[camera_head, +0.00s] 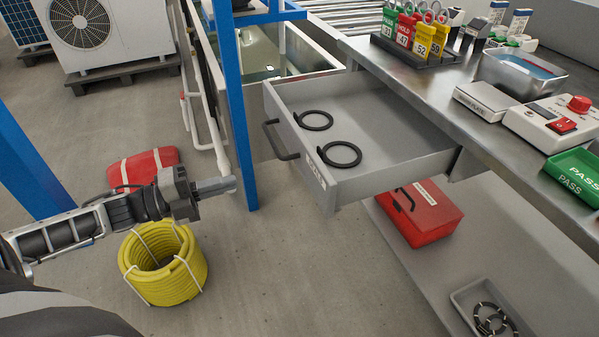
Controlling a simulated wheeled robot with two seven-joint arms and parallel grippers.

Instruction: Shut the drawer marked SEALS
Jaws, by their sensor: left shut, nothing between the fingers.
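The grey drawer (394,163) under the bench is pulled open. Its front carries a dark bar handle (279,140) and a label (314,170) that is hard to read at this angle. Two black ring seals (341,154) lie inside the drawer. My left gripper (232,185) is shut and empty, to the left of the drawer front and apart from it, with the blue post between them in the picture. My right gripper is not in view.
A blue post (233,100) stands just left of the drawer. A yellow hose coil (163,262) and a red bag (143,167) lie on the floor. A red toolbox (423,212) sits on the shelf below.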

